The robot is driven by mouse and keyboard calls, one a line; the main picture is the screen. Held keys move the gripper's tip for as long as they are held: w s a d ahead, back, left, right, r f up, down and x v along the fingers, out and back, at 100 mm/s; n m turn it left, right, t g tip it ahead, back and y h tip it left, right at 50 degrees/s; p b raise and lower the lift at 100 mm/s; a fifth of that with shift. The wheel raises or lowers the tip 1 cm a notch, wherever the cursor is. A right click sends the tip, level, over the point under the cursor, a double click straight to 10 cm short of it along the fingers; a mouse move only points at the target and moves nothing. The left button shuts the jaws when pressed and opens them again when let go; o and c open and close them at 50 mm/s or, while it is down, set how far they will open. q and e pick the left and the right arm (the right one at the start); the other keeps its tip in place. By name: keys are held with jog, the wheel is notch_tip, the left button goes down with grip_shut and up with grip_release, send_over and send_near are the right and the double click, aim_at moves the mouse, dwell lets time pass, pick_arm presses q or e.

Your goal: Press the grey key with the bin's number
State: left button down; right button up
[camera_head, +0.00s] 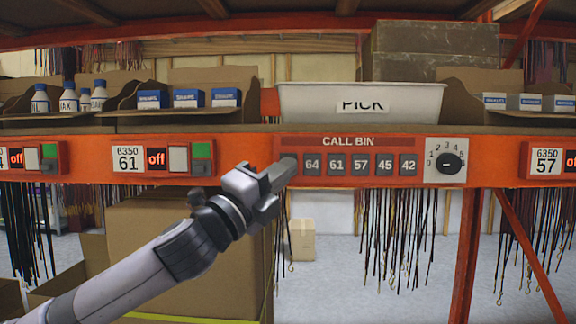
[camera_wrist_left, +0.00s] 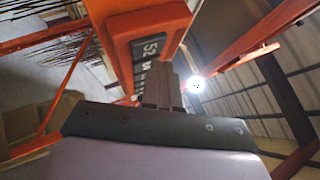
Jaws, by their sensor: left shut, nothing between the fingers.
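The red CALL BIN panel (camera_head: 349,142) on the shelf's front beam has a row of grey keys: 64 (camera_head: 312,165), 61 (camera_head: 336,165), 57 (camera_head: 360,164), 45 (camera_head: 384,164) and 42 (camera_head: 408,164). A further key at the left end is mostly hidden by my left gripper (camera_head: 287,174) in the head view. In the left wrist view a key reading 52 (camera_wrist_left: 151,48) shows just beyond the shut fingers (camera_wrist_left: 162,88). The fingers are empty, with tips at the row's left end; I cannot tell whether they touch. My right gripper is out of view.
Bin labels 61 (camera_head: 128,158) and 57 (camera_head: 546,161) sit on the beam. Dark cords (camera_head: 397,225) hang below.

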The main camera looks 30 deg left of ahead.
pick_arm(q)
jog(key=shift+s, duration=0.15)
jog(key=shift+s+d, duration=0.45)
jog(key=shift+s, duration=0.25)
jog(key=shift+s+d, duration=0.45)
jog(key=shift+s, duration=0.3)
jog(key=shift+s+d, duration=0.45)
jog(key=shift+s, duration=0.25)
jog(key=w+d+f+n+g+p, duration=0.1)
jog(key=f+n+g+p, duration=0.15)
jog(key=f, duration=0.65)
jog(key=w+d+f+n+g+p, duration=0.15)
jog(key=f+n, duration=0.25)
jog(key=f, duration=0.5)
jog(key=w+d+f+n+g+p, duration=0.15)
jog(key=f+n, duration=0.25)
jog(key=f, duration=0.6)
jog(key=s+d+f+n+g+p, duration=0.1)
jog(key=s+f+n+g, duration=0.1)
jog(key=s+f, duration=0.4)
jog(key=s+d+f+n+g, duration=0.2)
jog(key=s+f+n, duration=0.3)
jog(key=f, duration=0.5)
jog(key=s+d+f+n+g+y+p, duration=0.1)
jog(key=s+d+f+n+g, duration=0.1)
jog(key=s+f, duration=0.6)
jog(key=shift+s+n+g+p, duration=0.35)
jog(key=shift+s+n+g, duration=0.1)
jog(key=shift+s+n, duration=0.25)
